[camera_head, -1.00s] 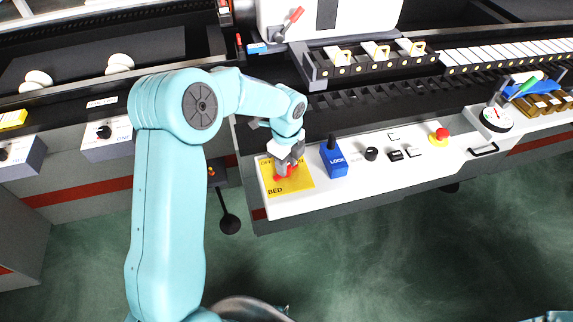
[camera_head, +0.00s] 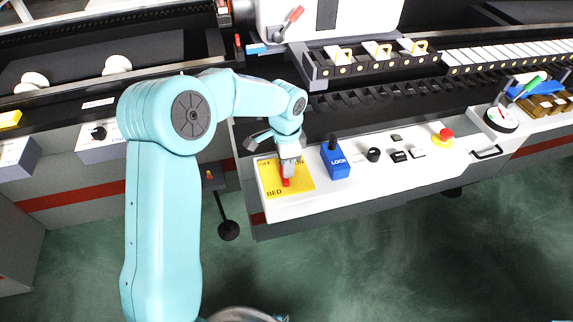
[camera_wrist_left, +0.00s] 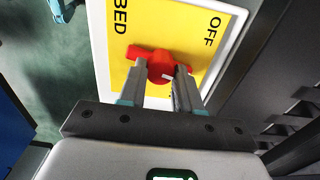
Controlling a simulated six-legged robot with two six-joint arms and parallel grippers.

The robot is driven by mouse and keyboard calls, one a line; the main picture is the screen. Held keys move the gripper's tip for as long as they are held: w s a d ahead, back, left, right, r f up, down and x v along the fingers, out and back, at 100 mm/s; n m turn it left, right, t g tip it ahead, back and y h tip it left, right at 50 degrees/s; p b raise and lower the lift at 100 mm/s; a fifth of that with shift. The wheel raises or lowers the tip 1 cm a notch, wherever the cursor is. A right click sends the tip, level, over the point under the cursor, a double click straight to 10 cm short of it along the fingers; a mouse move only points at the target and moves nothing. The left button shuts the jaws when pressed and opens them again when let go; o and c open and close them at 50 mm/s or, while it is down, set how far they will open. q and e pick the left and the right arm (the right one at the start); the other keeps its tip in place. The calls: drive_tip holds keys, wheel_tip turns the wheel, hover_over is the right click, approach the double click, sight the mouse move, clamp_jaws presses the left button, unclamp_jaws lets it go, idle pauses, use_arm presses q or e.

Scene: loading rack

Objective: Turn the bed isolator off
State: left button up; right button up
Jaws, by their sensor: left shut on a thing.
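The bed isolator is a red rotary handle (camera_head: 286,181) on a yellow plate (camera_head: 272,178) marked OFF, ON and BED, at the left end of the white panel. My left gripper (camera_head: 288,166) reaches down onto the handle from above. In the left wrist view the left gripper (camera_wrist_left: 160,82) is shut on the red handle (camera_wrist_left: 152,62), one finger on each side of it. The OFF lettering is at the upper right of the plate (camera_wrist_left: 190,25) there, and BED at the upper left. The ON lettering is partly hidden in the head view. The right gripper is not in view.
A blue LOCK block (camera_head: 335,161) stands just right of the yellow plate. Farther right are a black knob (camera_head: 373,155), small buttons and a red stop button (camera_head: 443,136). A black rack (camera_head: 370,62) lies behind the panel. Green floor is open in front.

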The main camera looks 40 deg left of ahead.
use_arm(q)
drive_tip(key=shift+s+f+n, duration=0.15)
drive_tip(key=shift+n, duration=0.95)
drive_tip(key=o, duration=1)
drive_tip(key=shift+a, duration=0.1)
drive_tip(key=shift+o, duration=0.2)
drive_tip(key=shift+r, duration=0.3)
wheel_tip(320, 180, up, 16)
drive_tip(key=shift+p, duration=0.35)
